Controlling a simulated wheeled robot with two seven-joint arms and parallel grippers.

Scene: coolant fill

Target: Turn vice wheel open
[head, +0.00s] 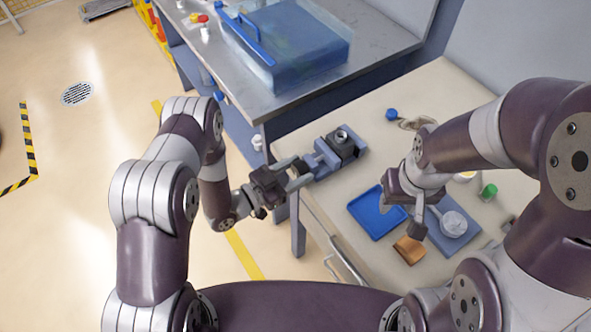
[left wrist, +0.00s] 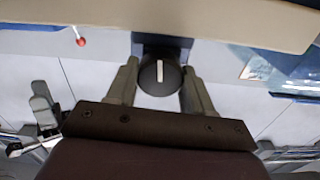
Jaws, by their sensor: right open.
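The vice (head: 338,150), blue with a dark block and a metal ring on top, sits at the left edge of the cream workbench. Its wheel (left wrist: 160,77) is a dark round knob with a white line standing nearly upright in the left wrist view. My left gripper (head: 298,174) is at the vice's near-left end. In the left wrist view its fingers (left wrist: 160,84) lie on both sides of the wheel and appear to touch its rim. The wheel is hidden by the gripper in the head view. My right gripper (head: 402,222) is open and empty above the bench.
Below my right gripper are a blue tray (head: 366,222), a brown block (head: 409,250) and a white container (head: 454,223) on a blue-grey mat. A green-capped item (head: 489,190) stands further right. A grey table (head: 288,103) with a clear blue tank (head: 310,58) stands behind.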

